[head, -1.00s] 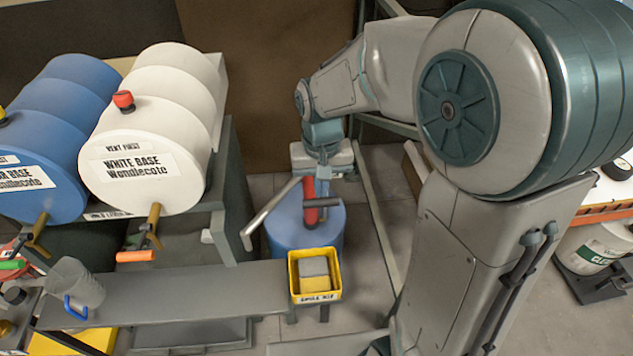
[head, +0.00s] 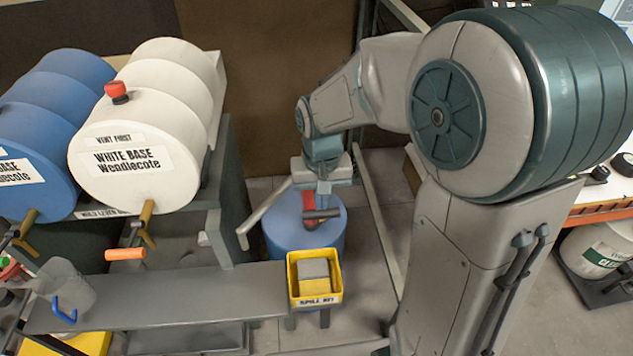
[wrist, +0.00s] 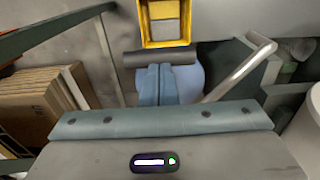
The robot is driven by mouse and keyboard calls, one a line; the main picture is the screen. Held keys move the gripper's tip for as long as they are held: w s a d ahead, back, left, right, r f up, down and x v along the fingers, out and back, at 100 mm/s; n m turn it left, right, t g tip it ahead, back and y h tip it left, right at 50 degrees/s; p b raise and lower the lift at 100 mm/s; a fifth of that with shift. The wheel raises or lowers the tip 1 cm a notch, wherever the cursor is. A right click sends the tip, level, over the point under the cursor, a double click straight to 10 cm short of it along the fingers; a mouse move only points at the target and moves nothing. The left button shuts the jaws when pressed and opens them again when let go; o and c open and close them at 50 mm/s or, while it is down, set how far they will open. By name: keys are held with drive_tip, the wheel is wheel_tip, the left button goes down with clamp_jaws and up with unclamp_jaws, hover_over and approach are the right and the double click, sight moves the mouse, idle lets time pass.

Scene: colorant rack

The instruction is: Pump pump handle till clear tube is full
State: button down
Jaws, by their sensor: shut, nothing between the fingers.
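The pump stands on a blue drum (head: 280,236) in the middle of the head view. Its dark bar-shaped pump handle (head: 322,213) lies just above the drum, with part of a red body (head: 309,200) beside it. A pale metal pipe (head: 262,214) slants down to the left. My gripper (head: 324,198) is shut and empty, pointing down at the handle. In the wrist view the closed fingers (wrist: 157,84) overlap the edge of the dark handle (wrist: 170,57); I cannot tell whether they touch it. I cannot make out the clear tube.
A yellow bin (head: 333,292) with sponge-like blocks sits in front of the drum. A grey bench (head: 200,295) is to its left, with a clear jug (head: 68,285). A white barrel (head: 130,180) lies on a rack at left. Flat cardboard (wrist: 45,95) shows in the wrist view.

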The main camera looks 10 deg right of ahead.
drive_tip(key=shift+f, duration=0.55)
wheel_tip(320, 180, down, 7)
drive_tip(key=b, duration=0.6)
drive_tip(key=shift+f, duration=0.2)
idle(5.2)
wheel_tip(320, 180, up, 15)
drive_tip(key=p, duration=1.1)
drive_tip(key=shift+s+f, duration=0.1)
drive_tip(key=shift+f, duration=0.05)
drive_tip(key=shift+s, duration=0.1)
drive_tip(key=shift+w, duration=0.2)
